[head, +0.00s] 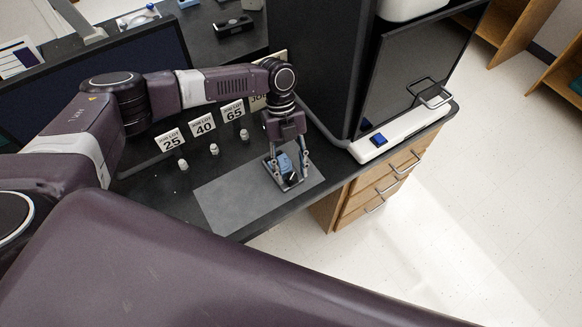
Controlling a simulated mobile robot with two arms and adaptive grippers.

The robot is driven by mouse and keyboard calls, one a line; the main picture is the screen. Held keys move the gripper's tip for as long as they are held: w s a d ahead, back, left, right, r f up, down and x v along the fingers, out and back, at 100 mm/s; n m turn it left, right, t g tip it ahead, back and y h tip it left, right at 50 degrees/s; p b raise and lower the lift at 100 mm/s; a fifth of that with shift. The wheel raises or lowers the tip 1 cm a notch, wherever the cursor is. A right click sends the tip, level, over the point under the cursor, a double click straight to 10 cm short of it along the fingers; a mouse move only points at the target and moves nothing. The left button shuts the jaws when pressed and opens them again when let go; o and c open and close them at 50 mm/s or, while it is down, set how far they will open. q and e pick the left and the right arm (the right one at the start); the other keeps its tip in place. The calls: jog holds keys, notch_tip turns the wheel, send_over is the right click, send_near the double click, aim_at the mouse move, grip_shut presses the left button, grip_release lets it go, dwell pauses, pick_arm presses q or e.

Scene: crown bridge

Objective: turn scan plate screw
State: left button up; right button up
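My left gripper (287,168) points down over the right end of a grey mat (228,203) on the dark bench. Its two fingers are spread on either side of a small blue-and-dark device (286,165), which stands on the mat. Whether the fingers touch it is too small to tell. The device could be the scan plate, but I cannot make out a screw on it. My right gripper is not in view; a large dark purple arm link of mine fills the lower part of the picture.
Number cards reading 25 (171,140), 40 (203,126) and 65 (233,112) stand behind small white pieces (183,165). A large machine with a dark glass door (415,75) stands right of the gripper. Wooden drawers (380,185) lie below the bench edge.

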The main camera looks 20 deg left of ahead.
pick_arm(q)
grip_shut()
dwell(0.3)
jog(key=n+p, duration=0.1)
jog(key=n+h+p, duration=0.1)
jog(key=n, duration=0.1)
jog(key=shift+s+a+r+n+t+p, duration=0.15)
jog(key=shift+n+t+p, duration=0.15)
jog(key=shift+t, duration=0.1)
jog(key=n+t+p, duration=0.1)
jog(key=n+p, duration=0.1)
jog(key=n, duration=0.1)
jog(key=shift+s+h, duration=0.1)
jog(key=shift+h, duration=0.2)
jog(key=shift+n+t+p, duration=0.3)
jog(key=shift+n+p, duration=0.25)
jog(key=shift+n, duration=0.15)
dwell(0.7)
grip_release()
